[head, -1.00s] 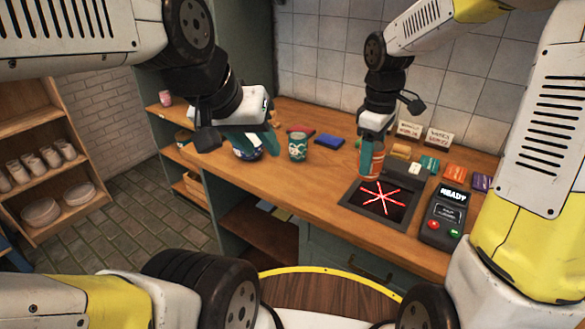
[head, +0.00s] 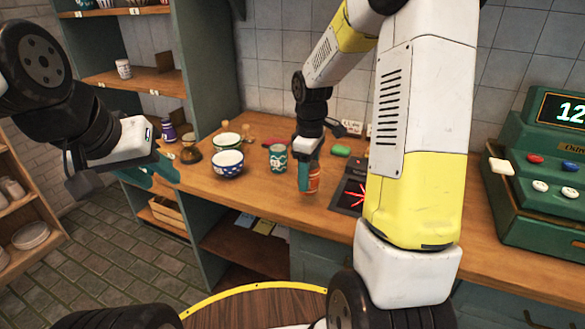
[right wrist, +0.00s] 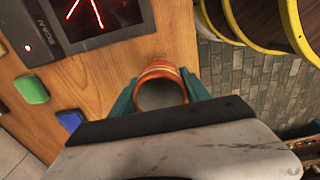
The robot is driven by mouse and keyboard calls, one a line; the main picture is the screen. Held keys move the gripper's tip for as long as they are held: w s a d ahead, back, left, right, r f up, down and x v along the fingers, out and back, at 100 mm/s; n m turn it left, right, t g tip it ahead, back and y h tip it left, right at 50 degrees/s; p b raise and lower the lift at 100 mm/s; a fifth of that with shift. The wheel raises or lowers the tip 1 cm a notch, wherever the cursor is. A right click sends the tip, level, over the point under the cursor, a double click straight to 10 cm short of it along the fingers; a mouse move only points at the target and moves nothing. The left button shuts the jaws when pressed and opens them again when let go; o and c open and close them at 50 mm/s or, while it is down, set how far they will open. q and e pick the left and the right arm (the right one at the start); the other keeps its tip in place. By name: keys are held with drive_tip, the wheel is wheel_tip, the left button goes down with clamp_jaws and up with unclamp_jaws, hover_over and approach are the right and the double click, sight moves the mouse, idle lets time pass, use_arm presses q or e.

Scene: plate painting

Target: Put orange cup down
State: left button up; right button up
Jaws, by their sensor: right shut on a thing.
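The orange cup (head: 314,178) is in my right gripper (head: 307,180), whose teal fingers are shut on its sides. The cup is upright near the counter's front edge, left of the scanner. I cannot tell whether its base touches the wood. In the right wrist view the cup's orange rim (right wrist: 162,70) shows between the fingers, over bare wood. My left gripper (head: 152,176) is open and empty, left of the bowls and in front of the shelf unit.
The dark scanner (head: 346,196) with red lines lies right of the cup. A teal patterned cup (head: 277,158), a blue dotted bowl (head: 228,165) and a green-rimmed bowl (head: 227,141) stand to its left. A green register (head: 540,150) stands far right. Bare wood (head: 258,190) lies left of the cup.

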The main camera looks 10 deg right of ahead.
drive_tip(key=w, duration=0.4)
drive_tip(key=shift+w+a+f, duration=0.1)
drive_tip(key=shift+w+f, duration=0.2)
drive_tip(key=shift+w, duration=0.1)
drive_tip(key=shift+f, duration=1.65)
drive_tip(key=shift+f, duration=0.2)
drive_tip(key=o, duration=1.6)
